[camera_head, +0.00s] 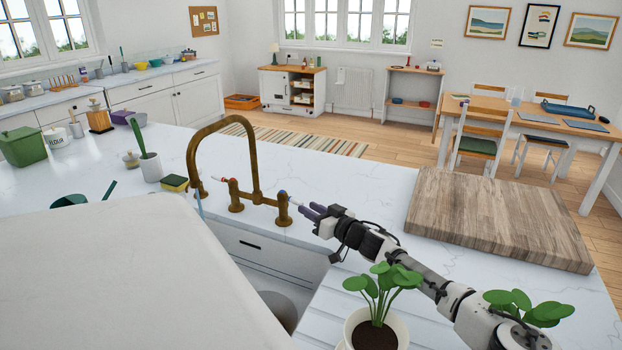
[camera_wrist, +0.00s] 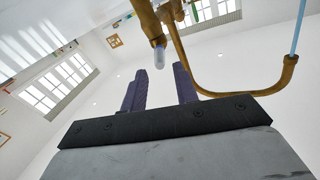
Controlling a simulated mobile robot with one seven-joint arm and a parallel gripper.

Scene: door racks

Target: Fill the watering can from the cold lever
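The brass tap (camera_head: 250,150) stands behind the sink with a tall bent spout. Its blue-marked cold lever (camera_head: 283,196) is on the right and its red-marked lever (camera_head: 232,182) on the left. A thin light-blue line, seemingly water, hangs from the spout end (camera_wrist: 288,62). My gripper (camera_head: 309,208) is just right of the cold lever; its purple fingers are apart and empty. In the wrist view a pale lever tip (camera_wrist: 160,55) shows near the gap between the fingertips (camera_wrist: 160,70); contact cannot be told. A dark green vessel (camera_head: 68,201), probably the watering can, is partly hidden at left.
A large wooden board (camera_head: 495,215) lies on the counter right of my arm. A potted plant (camera_head: 376,325) stands in front, near the sink (camera_head: 280,308). A cup with a green brush (camera_head: 150,165) and a sponge (camera_head: 174,183) stand left of the tap.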

